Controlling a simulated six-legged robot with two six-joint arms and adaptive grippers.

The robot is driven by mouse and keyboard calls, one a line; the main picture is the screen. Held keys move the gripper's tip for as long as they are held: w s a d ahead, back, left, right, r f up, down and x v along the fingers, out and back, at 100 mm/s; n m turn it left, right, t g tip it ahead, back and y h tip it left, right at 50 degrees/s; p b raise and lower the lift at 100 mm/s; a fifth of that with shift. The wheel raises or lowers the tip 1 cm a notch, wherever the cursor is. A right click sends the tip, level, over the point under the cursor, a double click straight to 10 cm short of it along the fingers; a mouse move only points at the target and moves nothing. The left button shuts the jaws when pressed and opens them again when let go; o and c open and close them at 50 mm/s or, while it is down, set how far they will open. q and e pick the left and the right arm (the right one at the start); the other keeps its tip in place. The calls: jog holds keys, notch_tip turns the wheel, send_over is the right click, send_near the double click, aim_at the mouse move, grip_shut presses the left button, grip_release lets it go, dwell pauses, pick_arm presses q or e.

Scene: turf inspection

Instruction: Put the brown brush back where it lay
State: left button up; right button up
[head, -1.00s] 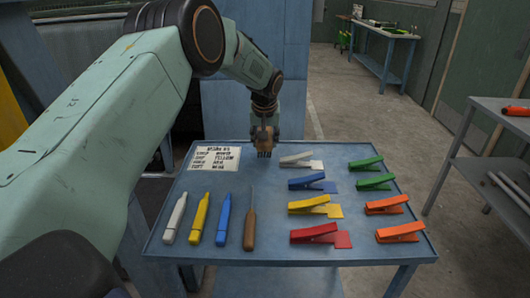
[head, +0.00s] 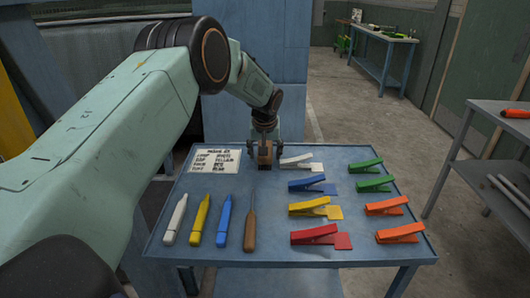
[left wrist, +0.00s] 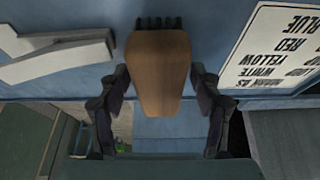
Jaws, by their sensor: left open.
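The brown brush (head: 265,153) is at the far edge of the blue table (head: 275,205), between the card and the white clip. In the left wrist view its wooden body (left wrist: 158,75) points toward me and its dark bristles (left wrist: 155,22) face the table. My left gripper (head: 264,142) is right over it. In the left wrist view the two fingers (left wrist: 160,105) stand open on either side of the body, with gaps showing. The brush seems to rest on the tabletop, though contact under the bristles is hard to see. My right gripper is out of view.
A lettered card (head: 216,160) lies left of the brush. A white clip (head: 296,161) lies close on its right, with several coloured clips beyond. White, yellow and blue markers and a brown-handled tool (head: 250,230) lie in front.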

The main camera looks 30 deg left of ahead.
pick_arm(q)
jog(key=p+v, duration=0.1)
jog(key=v, duration=1.1)
